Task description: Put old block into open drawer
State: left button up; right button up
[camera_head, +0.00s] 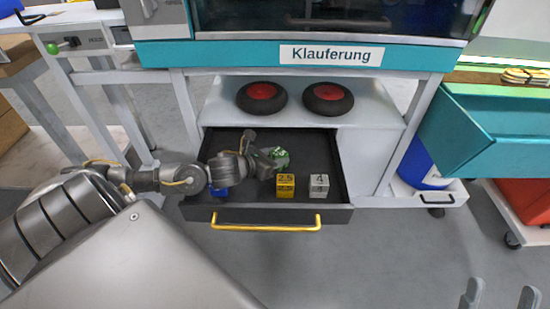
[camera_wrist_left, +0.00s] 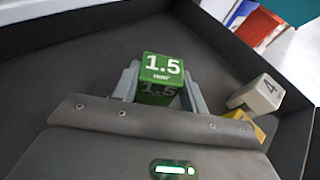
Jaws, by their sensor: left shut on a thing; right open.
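A green block marked 1.5 (camera_wrist_left: 161,72) is between the fingers of my left gripper (camera_wrist_left: 160,90) in the left wrist view; small print under the number is hard to read. In the head view the green block (camera_head: 281,156) and my left gripper (camera_head: 272,160) are inside the open drawer (camera_head: 225,212), at its middle. I cannot tell whether the block touches the drawer floor. My right gripper (camera_head: 503,288) is open and empty at the bottom right, with only its fingertips showing.
A yellow 2.5 block (camera_head: 286,188) and a white 4 block (camera_head: 319,188) stand side by side in the drawer's front right. A blue block (camera_head: 219,190), partly hidden by my left arm, is at the front left. Two black-red wheels (camera_head: 262,97) lie on the shelf above.

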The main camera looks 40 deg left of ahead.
pick_arm(q)
jog(key=o, duration=1)
pick_arm(e)
jog(key=shift+s+d+r+t, duration=0.1)
jog(key=shift+d+t, duration=0.05)
jog(key=shift+t, duration=0.15)
pick_arm(q)
jog(key=shift+r, duration=0.1)
jog(key=shift+s, duration=0.3)
jog(key=p+v, duration=0.1)
jog(key=v, duration=0.9)
jog(key=shift+s+a+r+p, duration=0.15)
jog(key=shift+s+r+p, duration=0.2)
jog(key=shift+s, duration=0.3)
pick_arm(e)
jog(key=shift+w+a+f+n+g, duration=0.2)
jog(key=shift+w+a+f+g, duration=0.15)
jog(key=shift+a+f+g, duration=0.5)
jog(key=shift+w+a+f+n+g, duration=0.2)
jog(key=shift+w+a+f+g, duration=0.25)
jog(key=shift+g, duration=0.7)
pick_arm(q)
jog(key=shift+f, duration=0.1)
pick_arm(e)
jog(key=shift+s+r, duration=0.1)
jog(key=shift+s, duration=0.05)
